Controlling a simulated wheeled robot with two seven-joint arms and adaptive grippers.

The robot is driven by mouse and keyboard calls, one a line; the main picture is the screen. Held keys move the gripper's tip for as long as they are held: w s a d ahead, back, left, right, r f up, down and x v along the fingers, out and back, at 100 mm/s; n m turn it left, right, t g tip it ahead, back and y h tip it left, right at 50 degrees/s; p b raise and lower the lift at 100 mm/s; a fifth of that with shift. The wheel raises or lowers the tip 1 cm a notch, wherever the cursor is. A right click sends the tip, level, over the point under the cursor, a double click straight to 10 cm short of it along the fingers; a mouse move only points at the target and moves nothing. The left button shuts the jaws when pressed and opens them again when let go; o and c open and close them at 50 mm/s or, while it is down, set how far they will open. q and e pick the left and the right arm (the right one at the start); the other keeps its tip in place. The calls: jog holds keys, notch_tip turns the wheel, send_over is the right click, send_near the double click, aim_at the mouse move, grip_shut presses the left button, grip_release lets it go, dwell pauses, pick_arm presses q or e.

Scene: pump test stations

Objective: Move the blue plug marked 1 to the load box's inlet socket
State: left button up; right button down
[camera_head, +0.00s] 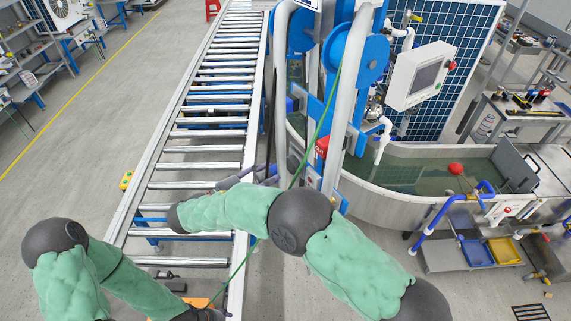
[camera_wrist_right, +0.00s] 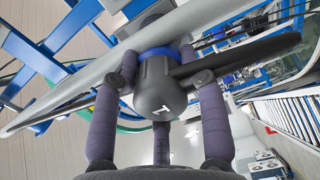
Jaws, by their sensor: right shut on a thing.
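The plug marked 1 (camera_wrist_right: 160,88) has a dark grey body, a blue ring and a white 1 on its end. In the right wrist view it sits between the purple-grey fingers of my right gripper (camera_wrist_right: 160,74), which is shut on it. In the head view the right gripper (camera_head: 258,173) is beside the white posts, over the right edge of the roller conveyor. The plug cannot be made out there. My left arm is at the lower left; its gripper is not in view. I cannot clearly make out the load box or its inlet socket.
A white post (camera_head: 346,100) with blue reels (camera_head: 361,58) stands close right of my right gripper. A thin green cable (camera_head: 318,130) runs down past my arm. The roller conveyor (camera_head: 203,148) is to the left. A water tank (camera_head: 400,197) is to the right.

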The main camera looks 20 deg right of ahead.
pick_arm(q)
jog(key=shift+r+p, duration=0.75)
jog(key=shift+r, duration=0.1)
jog(key=shift+s, duration=0.1)
